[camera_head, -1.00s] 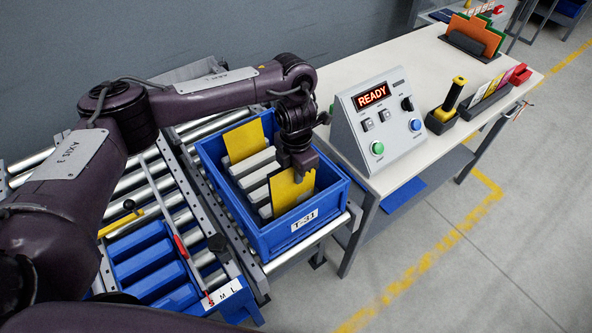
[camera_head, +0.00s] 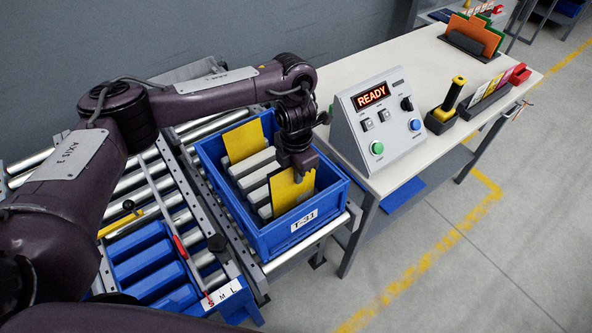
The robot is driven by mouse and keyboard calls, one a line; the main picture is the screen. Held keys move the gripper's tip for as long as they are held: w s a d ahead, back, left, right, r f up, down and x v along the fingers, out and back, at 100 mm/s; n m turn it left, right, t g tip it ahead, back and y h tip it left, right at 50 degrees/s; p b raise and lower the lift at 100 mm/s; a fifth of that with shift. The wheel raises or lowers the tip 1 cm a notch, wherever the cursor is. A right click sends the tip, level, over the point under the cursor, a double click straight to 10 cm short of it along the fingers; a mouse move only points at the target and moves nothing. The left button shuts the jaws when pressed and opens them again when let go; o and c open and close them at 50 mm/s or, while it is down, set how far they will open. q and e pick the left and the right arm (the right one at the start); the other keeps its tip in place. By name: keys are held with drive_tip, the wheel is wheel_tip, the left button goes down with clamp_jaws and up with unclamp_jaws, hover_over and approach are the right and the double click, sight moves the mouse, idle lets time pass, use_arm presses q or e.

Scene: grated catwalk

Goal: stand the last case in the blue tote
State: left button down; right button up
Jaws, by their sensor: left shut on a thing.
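The blue tote (camera_head: 278,238), labelled T-31, sits on the roller conveyor with several pale grey blocks (camera_head: 256,178) in a row inside it. One flat yellow case (camera_head: 243,141) stands upright at its back end. A second yellow case (camera_head: 285,194) is near the front end, upright, its lower part down inside the tote. My left gripper (camera_head: 303,172) points down over the tote and is shut on the top of this front case. The gripper hides part of the case, and I cannot tell whether its bottom touches the tote floor. My right gripper is out of view.
A control box (camera_head: 378,118) reading READY stands on the white table (camera_head: 350,75) right of the tote. A yellow-black tool (camera_head: 447,107) in a holder is beyond it. A blue slotted tray (camera_head: 150,265) lies left of the tote. Grey wall stands behind.

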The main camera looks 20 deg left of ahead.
sight(296, 191)
use_arm(q)
drive_tip(key=shift+f, duration=0.1)
drive_tip(key=shift+f+b, duration=3.55)
drive_tip(key=shift+f, duration=0.65)
drive_tip(key=c, duration=1)
unclamp_jaws()
drive_tip(key=shift+o, duration=0.2)
